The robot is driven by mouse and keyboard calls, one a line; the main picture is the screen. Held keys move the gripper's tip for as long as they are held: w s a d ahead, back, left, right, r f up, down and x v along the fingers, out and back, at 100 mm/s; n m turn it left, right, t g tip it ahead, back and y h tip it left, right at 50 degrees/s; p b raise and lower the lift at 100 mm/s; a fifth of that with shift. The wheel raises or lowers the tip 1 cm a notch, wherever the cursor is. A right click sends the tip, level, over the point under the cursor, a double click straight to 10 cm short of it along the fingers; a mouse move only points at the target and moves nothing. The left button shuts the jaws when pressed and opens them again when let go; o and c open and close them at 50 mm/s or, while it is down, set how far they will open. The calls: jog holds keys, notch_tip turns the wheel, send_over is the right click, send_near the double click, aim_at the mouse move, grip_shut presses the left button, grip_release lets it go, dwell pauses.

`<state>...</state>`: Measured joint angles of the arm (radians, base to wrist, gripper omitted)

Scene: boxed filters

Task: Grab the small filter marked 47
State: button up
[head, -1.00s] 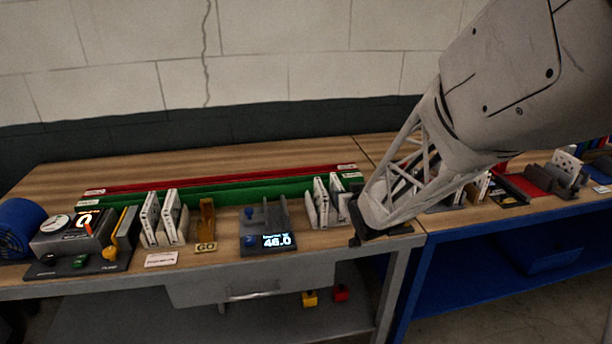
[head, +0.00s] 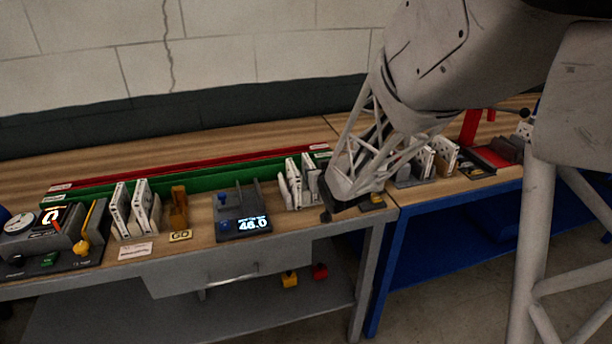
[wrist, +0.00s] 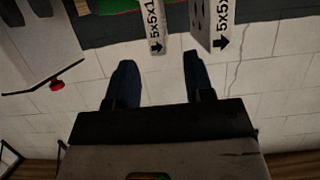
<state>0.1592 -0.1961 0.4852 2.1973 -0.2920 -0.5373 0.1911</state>
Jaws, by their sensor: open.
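Thin white boxed filters stand upright in groups on the wooden bench: a left group (head: 122,212), a middle group (head: 293,180) and a group farther right (head: 425,163). No mark 47 is legible on any of them. Two filter edges labelled "5x5x1" show beyond the fingertips, a narrow one (wrist: 155,22) and a wider one (wrist: 202,22).
An orange-brown holder marked GO (head: 180,208) stands beside the left group. Green (head: 215,180) and red (head: 200,167) rails run behind. A blue bench (head: 440,225) adjoins at right.

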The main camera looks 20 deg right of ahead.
jog(key=shift+x, duration=2.6)
jog(key=shift+r, duration=0.1)
grip_shut()
